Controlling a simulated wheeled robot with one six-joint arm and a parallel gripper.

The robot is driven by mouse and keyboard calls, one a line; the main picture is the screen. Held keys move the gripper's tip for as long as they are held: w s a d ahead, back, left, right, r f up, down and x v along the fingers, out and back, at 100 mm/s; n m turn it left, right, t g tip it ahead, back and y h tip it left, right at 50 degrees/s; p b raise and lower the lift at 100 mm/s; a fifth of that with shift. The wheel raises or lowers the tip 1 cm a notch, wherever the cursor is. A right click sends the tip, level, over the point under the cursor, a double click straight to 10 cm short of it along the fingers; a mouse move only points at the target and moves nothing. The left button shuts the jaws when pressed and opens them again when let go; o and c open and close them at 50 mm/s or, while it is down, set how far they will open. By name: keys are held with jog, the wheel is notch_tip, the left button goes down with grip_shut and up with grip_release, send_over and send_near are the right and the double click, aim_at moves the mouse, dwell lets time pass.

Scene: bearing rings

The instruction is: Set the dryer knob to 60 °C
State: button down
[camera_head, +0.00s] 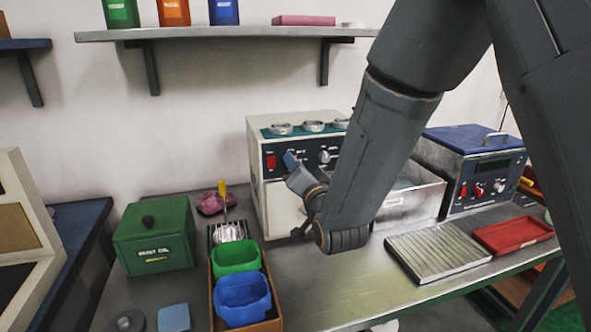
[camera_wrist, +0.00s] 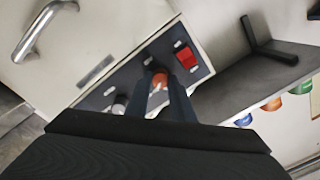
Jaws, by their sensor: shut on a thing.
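The dryer is a cream box (camera_head: 262,205) with a dark front panel, standing at the back of the bench. Its panel (camera_wrist: 98,97) shows tilted in the wrist view, with a red switch (camera_wrist: 186,58) and a grey knob (camera_wrist: 120,104). Between them is an orange-red round knob (camera_wrist: 160,78). My gripper (camera_wrist: 164,88) is shut on this knob, one finger on each side. In the head view my gripper (camera_head: 291,161) is at the panel, just right of the red switch (camera_head: 271,162), and hides the held knob. The knob's pointer and temperature marks cannot be read.
Bearing rings (camera_head: 281,129) lie on the dryer's top. A green box (camera_head: 153,238), green bin (camera_head: 236,257) and blue bin (camera_head: 242,298) stand left of my arm. A ribbed tray (camera_head: 438,256), red tray (camera_head: 513,235) and blue-topped device (camera_head: 470,170) are right. A shelf (camera_head: 215,33) hangs above.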

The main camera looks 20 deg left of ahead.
dwell(0.3)
jog(key=c, duration=1.5)
grip_release()
jog(key=shift+c, duration=0.2)
jog(key=b+v, duration=0.1)
jog(key=v, duration=0.6)
jog(key=shift+s+d+b, duration=0.2)
jog(key=shift+s+b, duration=0.15)
jog(key=shift+d, duration=0.1)
